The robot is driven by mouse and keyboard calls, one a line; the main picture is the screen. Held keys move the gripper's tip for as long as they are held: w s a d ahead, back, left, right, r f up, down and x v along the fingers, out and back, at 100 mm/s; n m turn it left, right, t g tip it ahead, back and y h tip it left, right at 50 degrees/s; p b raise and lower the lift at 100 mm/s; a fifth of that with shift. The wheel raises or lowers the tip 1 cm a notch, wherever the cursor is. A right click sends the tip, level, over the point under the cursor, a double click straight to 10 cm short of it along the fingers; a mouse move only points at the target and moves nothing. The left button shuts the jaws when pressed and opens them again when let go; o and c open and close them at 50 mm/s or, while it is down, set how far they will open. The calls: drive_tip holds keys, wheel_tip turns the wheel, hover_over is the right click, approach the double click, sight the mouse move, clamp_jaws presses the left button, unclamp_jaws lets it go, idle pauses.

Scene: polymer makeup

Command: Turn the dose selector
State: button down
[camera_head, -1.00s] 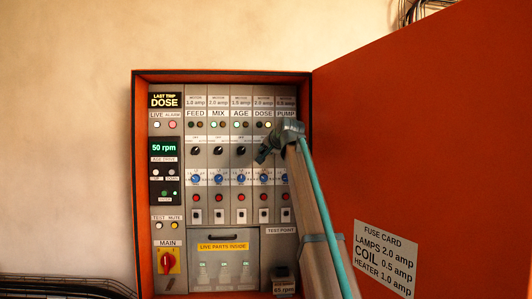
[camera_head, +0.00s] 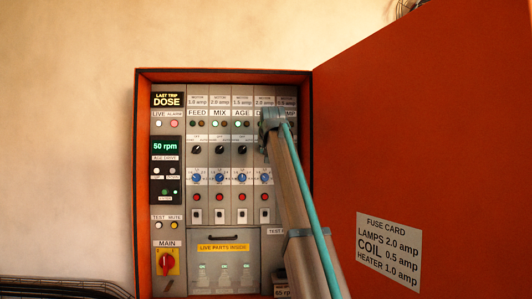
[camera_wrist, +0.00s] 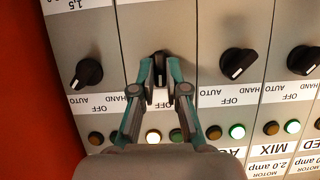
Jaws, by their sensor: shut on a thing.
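The dose selector (camera_wrist: 160,68) is a black rotary knob in the wrist view, which sees the panel upside down. The two fingers of my gripper (camera_wrist: 160,72) stand on either side of it and are shut on it. Its narrow grip stands upright in the picture, with a pale mark at its lower end. In the head view my gripper (camera_head: 271,122) is against the panel in the DOSE column and hides the dose selector there.
Similar black selectors stand close by: AGE (camera_wrist: 238,63) and PUMP (camera_wrist: 88,73), both tilted. Several lamps line the row near my fingers. The open orange door (camera_head: 410,130) stands right of my arm. The red MAIN switch (camera_head: 166,263) is at lower left.

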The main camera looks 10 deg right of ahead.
idle(0.3)
drive_tip(key=c, duration=1.2)
unclamp_jaws()
drive_tip(key=shift+s, duration=0.1)
drive_tip(key=v, duration=0.7)
drive_tip(key=shift+s+r, duration=0.1)
